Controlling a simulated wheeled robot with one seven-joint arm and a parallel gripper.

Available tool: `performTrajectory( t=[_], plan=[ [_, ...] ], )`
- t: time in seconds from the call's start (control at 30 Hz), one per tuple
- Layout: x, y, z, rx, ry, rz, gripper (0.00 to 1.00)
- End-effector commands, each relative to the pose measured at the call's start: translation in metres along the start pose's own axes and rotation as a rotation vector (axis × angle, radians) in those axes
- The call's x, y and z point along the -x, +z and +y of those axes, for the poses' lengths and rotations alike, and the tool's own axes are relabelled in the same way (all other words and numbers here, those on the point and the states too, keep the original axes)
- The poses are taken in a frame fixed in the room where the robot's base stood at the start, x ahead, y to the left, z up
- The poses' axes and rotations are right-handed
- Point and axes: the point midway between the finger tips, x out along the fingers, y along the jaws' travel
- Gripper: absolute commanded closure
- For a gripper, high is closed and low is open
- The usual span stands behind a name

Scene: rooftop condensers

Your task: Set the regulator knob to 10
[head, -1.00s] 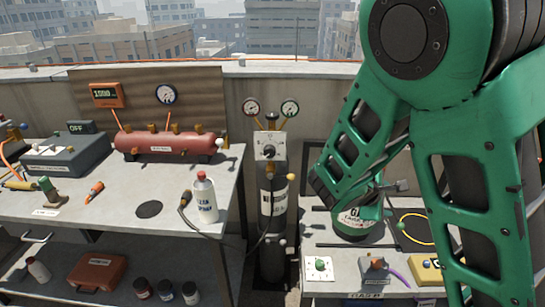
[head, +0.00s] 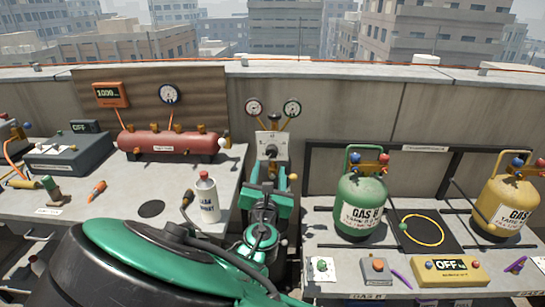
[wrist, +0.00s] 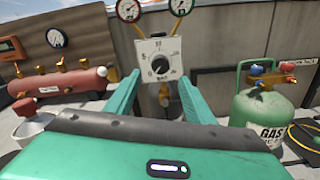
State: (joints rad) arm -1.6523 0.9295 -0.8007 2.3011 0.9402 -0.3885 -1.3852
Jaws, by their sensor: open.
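The regulator knob (wrist: 161,66) is a dark round knob on a pale square dial plate, seen face-on in the wrist view. In the head view the knob (head: 271,148) sits on the plate at the top of the gas cylinder between the two tables. Marks ring the knob, but its exact setting is too small to read. My gripper (wrist: 159,82) is open and empty, its green fingers pointing at the plate, one on each side of it in the wrist view. In the head view my gripper (head: 269,178) is just below and in front of the plate. No contact shows.
Two round gauges (head: 254,108) (head: 292,108) stand above the plate. The right table holds a green Gas B tank (head: 360,205) and a yellow tank (head: 506,205), with a railing behind.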

Motion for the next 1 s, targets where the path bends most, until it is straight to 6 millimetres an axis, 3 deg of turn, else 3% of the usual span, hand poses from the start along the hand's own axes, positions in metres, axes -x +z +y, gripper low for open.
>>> performTrajectory(
  t=[0.3,0.5,0.97,1.0],
  plan=[
    [-0.057,0.001,-0.001,-0.003,-0.003,-0.002,0.51],
    [-0.082,0.001,-0.002,-0.002,-0.004,-0.002,0.51],
    [-0.092,0.001,-0.001,-0.002,-0.002,0.000,0.51],
    [-0.092,0.001,-0.001,-0.002,-0.002,0.000,0.61]
  ],
)
